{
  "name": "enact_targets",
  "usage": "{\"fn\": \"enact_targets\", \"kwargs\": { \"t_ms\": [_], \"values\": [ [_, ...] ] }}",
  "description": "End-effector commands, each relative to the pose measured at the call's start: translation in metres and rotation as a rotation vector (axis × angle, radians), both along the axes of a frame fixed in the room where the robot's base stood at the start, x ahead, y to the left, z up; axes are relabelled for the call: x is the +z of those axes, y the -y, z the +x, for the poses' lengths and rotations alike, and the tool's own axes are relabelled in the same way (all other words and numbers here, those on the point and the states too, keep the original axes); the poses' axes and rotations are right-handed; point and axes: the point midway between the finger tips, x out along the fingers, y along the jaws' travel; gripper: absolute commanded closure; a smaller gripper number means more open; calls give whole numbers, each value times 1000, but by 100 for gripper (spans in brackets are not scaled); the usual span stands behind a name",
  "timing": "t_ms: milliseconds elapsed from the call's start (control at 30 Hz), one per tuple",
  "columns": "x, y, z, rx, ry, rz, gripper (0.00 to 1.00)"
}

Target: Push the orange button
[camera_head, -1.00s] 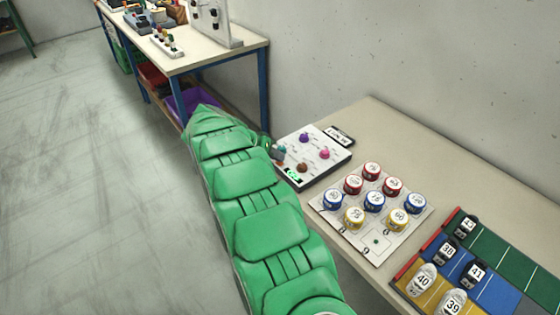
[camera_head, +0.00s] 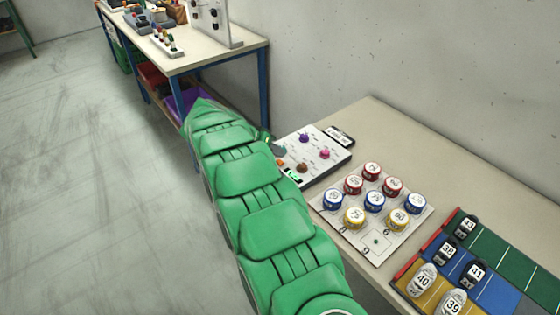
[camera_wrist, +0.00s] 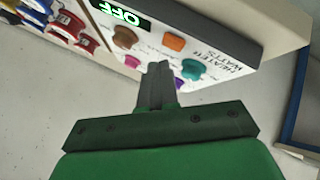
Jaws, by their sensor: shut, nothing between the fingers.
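The orange button (camera_wrist: 174,42) is a small square on a white control panel (camera_head: 318,170). In the wrist view it lies just beyond my fingertips and slightly right of them, between a brown knob (camera_wrist: 125,38) and a teal knob (camera_wrist: 192,69). In the head view the orange button (camera_head: 281,162) shows small at the panel's left edge. My gripper (camera_wrist: 159,68) is shut and empty, its tips pointing at the panel. The gap between tips and button is hard to judge. A green-lit display (camera_wrist: 123,15) reads OFF. In the head view my green arm hides most of the gripper.
Pink (camera_head: 324,154) and purple (camera_head: 304,138) knobs stand on the panel. A second table (camera_head: 205,55) stands behind. A wall runs along the right.

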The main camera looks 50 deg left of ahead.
Motion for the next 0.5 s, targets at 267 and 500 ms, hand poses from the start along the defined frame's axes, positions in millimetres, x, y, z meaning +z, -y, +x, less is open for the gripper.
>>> {"fn": "enact_targets", "kwargs": {
  "t_ms": [267, 500],
  "values": [
    [22, 0, 1, 0, 0, 1, 100],
    [40, 1, 1, -3, 1, 0, 100]
  ]
}}
